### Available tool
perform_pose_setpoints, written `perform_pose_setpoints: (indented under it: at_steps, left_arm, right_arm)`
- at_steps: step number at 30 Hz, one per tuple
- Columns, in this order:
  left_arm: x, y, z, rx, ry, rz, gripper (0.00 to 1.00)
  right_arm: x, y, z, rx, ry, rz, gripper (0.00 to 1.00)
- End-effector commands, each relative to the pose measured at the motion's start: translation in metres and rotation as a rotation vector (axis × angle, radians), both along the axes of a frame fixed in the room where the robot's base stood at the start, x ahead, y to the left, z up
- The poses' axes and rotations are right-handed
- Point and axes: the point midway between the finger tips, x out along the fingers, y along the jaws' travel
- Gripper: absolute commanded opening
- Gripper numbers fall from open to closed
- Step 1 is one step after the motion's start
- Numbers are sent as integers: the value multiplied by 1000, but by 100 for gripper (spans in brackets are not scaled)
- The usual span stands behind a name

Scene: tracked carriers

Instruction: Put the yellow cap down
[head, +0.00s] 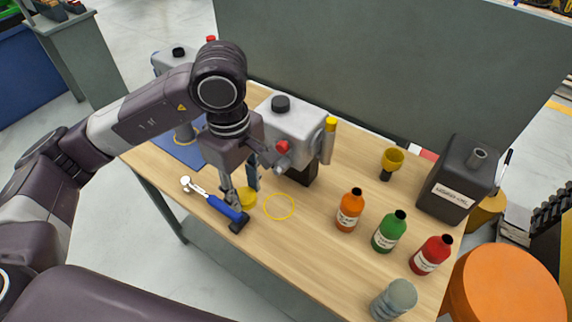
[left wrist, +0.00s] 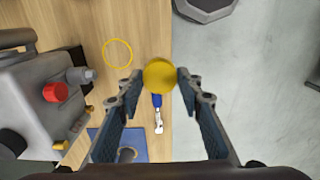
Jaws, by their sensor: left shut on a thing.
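The yellow cap (head: 249,198) is a small round piece between the fingertips of my left gripper (head: 240,194). In the left wrist view the cap (left wrist: 160,75) shows as a yellow disc, with a fingertip of my left gripper (left wrist: 160,82) on each side, shut on it. It is over or close to the wooden table (head: 318,243); I cannot tell whether it touches the top. A yellow ring outline (head: 279,207) lies on the table just right of the cap, and it also shows in the left wrist view (left wrist: 117,53). My right gripper is not in view.
A blue-handled hammer (head: 220,205) lies beside the gripper. A grey machine (head: 292,125) with a red knob stands behind. Orange (head: 348,213), green (head: 388,236) and red (head: 430,258) bottles stand to the right. A blue mat (head: 178,150) lies left.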

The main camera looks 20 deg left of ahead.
Motion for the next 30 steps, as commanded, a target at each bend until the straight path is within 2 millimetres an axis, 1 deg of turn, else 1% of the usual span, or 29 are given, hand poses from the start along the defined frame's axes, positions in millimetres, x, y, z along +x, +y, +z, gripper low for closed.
perform_pose_setpoints:
  at_steps: [3,7,11,18,29,30]
  left_arm:
    - [5,-4,0,-1,1,284,10]
    - [11,-7,0,-2,2,606,10]
    - [16,-10,-1,-3,5,928,10]
    - [26,-17,-2,-3,7,1524,10]
    - [40,-26,-3,-1,8,2414,10]
    - [41,-27,-4,0,8,2514,10]
  right_arm:
    - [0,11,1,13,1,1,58]
    - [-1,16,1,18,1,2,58]
    - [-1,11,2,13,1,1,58]
    - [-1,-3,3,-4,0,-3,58]
    - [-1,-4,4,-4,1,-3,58]
    - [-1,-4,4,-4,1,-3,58]
